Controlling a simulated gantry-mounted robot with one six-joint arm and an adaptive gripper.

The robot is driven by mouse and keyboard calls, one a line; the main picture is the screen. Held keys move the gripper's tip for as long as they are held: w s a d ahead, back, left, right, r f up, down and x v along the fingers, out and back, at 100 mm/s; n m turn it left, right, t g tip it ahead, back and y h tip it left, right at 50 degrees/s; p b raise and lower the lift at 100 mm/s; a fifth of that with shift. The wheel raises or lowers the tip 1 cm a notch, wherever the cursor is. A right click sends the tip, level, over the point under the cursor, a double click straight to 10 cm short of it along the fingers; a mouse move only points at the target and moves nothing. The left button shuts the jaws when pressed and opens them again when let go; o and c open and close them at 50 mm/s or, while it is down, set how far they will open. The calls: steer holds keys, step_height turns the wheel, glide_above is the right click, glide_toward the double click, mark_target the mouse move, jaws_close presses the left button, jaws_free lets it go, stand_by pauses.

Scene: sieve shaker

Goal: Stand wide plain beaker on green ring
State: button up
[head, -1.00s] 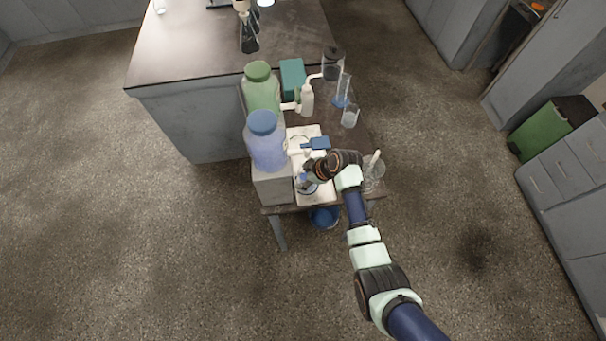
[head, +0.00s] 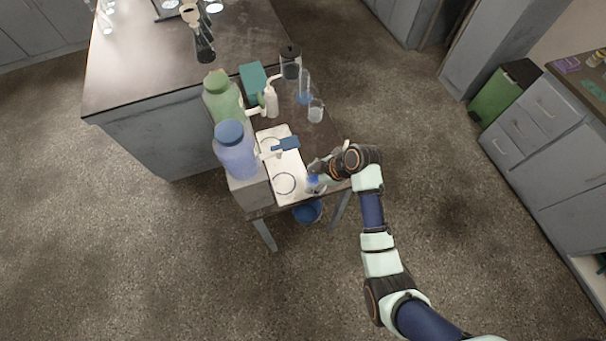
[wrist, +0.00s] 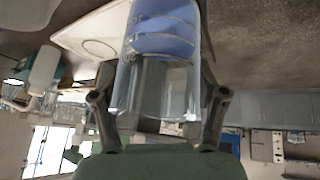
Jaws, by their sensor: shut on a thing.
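My gripper (wrist: 160,115) is shut on a clear glass beaker (wrist: 150,85) with blue liquid and graduation marks. In the head view the held beaker (head: 315,186) is just right of the white mat (head: 297,170), near the table's front edge. I cannot tell whether it touches the table. The mat has a dark ring outline (head: 284,183) at its near end, with nothing standing in it. A fainter ring is near the mat's far end. I cannot make out a green ring colour. Another clear beaker (head: 316,111) stands farther back on the table.
A blue object (head: 285,144) is over the mat's far part. A wash bottle (head: 271,100) and a cylinder (head: 304,88) stand behind.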

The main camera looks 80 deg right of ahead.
steer(key=shift+s+a+r, duration=0.1)
steer(key=shift+s+r, duration=0.2)
steer(key=shift+s, duration=0.2)
steer(key=shift+s+a+r, duration=0.1)
steer(key=shift+s+r, duration=0.15)
steer(key=shift+s, duration=0.2)
